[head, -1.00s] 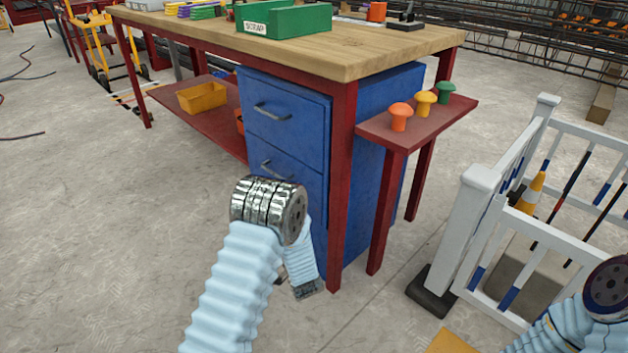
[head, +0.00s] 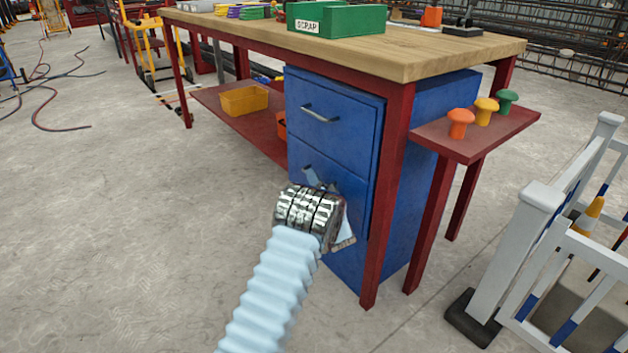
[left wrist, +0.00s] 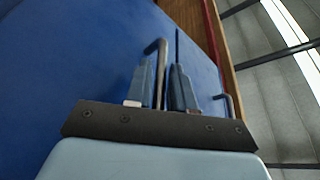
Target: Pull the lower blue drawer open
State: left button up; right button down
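The lower blue drawer (head: 353,199) is in the cabinet under the workbench, and its front looks flush with the cabinet. My left gripper (head: 312,176) is at this drawer's handle, and its wrist hides part of the drawer front in the head view. In the left wrist view the two fingers (left wrist: 161,88) lie one on each side of the grey handle bar (left wrist: 160,62). The gaps beside the bar are narrow, and I cannot tell whether the fingers touch it. The upper drawer (head: 335,118) is closed. My right gripper is out of view.
A small red side table (head: 430,135) with three mushroom-shaped knobs stands right of the cabinet. A white barrier (head: 515,235) is farther right. A red bench leg (head: 385,220) stands close to the drawer's right edge.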

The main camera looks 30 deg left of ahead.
pick_arm(q)
jog(key=shift+w+a+r, duration=0.1)
jog(key=shift+w+a, duration=0.15)
grip_shut()
jog(key=shift+s, duration=0.1)
